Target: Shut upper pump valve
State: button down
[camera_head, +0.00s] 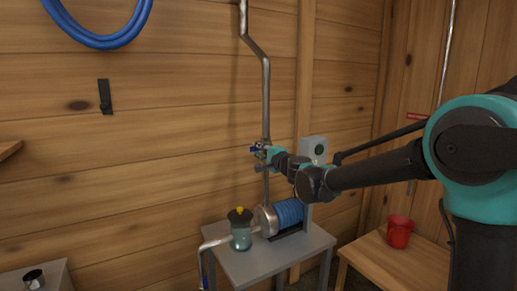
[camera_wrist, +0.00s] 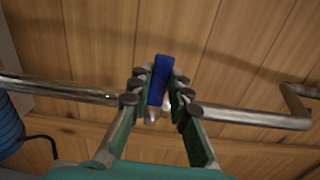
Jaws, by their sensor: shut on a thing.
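The upper pump valve sits on the grey vertical pipe (camera_head: 266,100) above the pump. Its blue handle (camera_head: 256,149) sticks out to the left of the pipe in the head view. In the wrist view the blue handle (camera_wrist: 161,70) stands between my two fingers and looks roughly crosswise to the pipe (camera_wrist: 70,91). My gripper (camera_wrist: 159,86) is shut on the handle, with a finger on each side. In the head view my gripper (camera_head: 265,153) reaches the valve from the right. The valve body is mostly hidden by my fingers.
The pump (camera_head: 289,212) with its blue ribbed motor and a jar (camera_head: 240,232) with a dark lid stand on a grey table (camera_head: 263,262) below. A grey box (camera_head: 314,150) is on the wall post behind my arm. A red mug (camera_head: 399,232) stands on a wooden bench at right.

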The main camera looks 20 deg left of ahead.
jog(key=shift+f+n, duration=0.2)
jog(key=shift+n, duration=0.1)
jog(key=c, duration=1.4)
grip_release()
jog(key=shift+s+d, duration=0.1)
jog(key=v, duration=1.1)
jog(key=shift+s+d, duration=0.25)
jog(key=shift+d, duration=0.05)
